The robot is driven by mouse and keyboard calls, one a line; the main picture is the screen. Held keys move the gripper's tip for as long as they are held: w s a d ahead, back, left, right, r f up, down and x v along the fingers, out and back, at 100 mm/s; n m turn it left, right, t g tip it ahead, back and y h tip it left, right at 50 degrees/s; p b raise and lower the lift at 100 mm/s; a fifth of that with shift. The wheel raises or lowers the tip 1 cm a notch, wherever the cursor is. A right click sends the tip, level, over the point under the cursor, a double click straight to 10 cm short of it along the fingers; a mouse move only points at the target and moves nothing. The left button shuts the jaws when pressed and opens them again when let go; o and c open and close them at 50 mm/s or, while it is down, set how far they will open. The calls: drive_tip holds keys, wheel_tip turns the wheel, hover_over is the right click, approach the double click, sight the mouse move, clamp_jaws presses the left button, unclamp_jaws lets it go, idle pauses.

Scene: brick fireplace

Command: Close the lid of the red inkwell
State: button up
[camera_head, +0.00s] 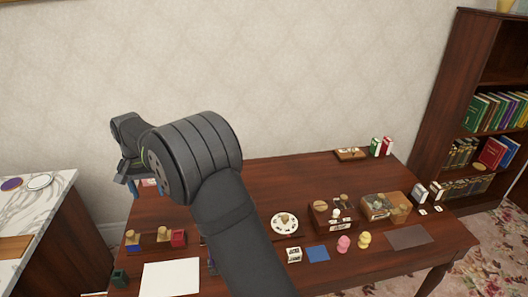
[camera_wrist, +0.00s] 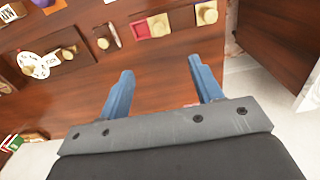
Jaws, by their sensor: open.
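The red inkwell (camera_head: 179,239) stands on the left part of the wooden table. In the wrist view the red inkwell (camera_wrist: 139,31) is near the top middle and shows a paler, pinkish inside, so it looks open. A tan wooden knob (camera_wrist: 159,25) sits right beside it, seemingly on its lid swung to one side. My gripper (camera_wrist: 160,67) is open and empty, its two blue fingers spread above the table, apart from the inkwell. In the head view my gripper (camera_head: 131,187) is beyond the inkwell, toward the table's far left, and mostly hidden by my wrist.
Another knobbed piece (camera_head: 132,240) stands left of the inkwell. White paper (camera_head: 170,279) and a dark green cup (camera_head: 119,278) lie nearer. A round white plate (camera_head: 284,223), boxes and stamps fill the right side. My arm hides part of the middle. Bare wood separates gripper and inkwell.

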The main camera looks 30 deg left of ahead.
drive_tip(key=shift+f, duration=0.1)
drive_tip(key=c, duration=0.7)
drive_tip(key=d+f+t+h, duration=0.1)
drive_tip(key=d+f, duration=0.1)
drive_tip(key=d+f+t+h, duration=0.1)
drive_tip(key=d+f+t, duration=0.1)
drive_tip(key=f, duration=0.1)
drive_tip(key=w+d+f+t+h, duration=0.1)
drive_tip(key=f, duration=0.2)
drive_tip(key=shift+d+f+n, duration=0.1)
drive_tip(key=shift+d+n, duration=0.3)
clamp_jaws()
drive_tip(key=n+t+y, duration=0.9)
drive_tip(key=n+y, duration=0.7)
drive_tip(key=n, duration=0.1)
approach(163, 233)
drive_tip(key=s, duration=0.3)
drive_tip(key=shift+s+a+f, duration=0.1)
drive_tip(key=shift+s+a, duration=0.1)
drive_tip(key=shift+a, duration=0.15)
drive_tip(key=x, duration=0.9)
drive_tip(key=shift+w+a+f, duration=0.15)
drive_tip(key=shift+w+a, duration=0.05)
drive_tip(key=shift+a, duration=0.2)
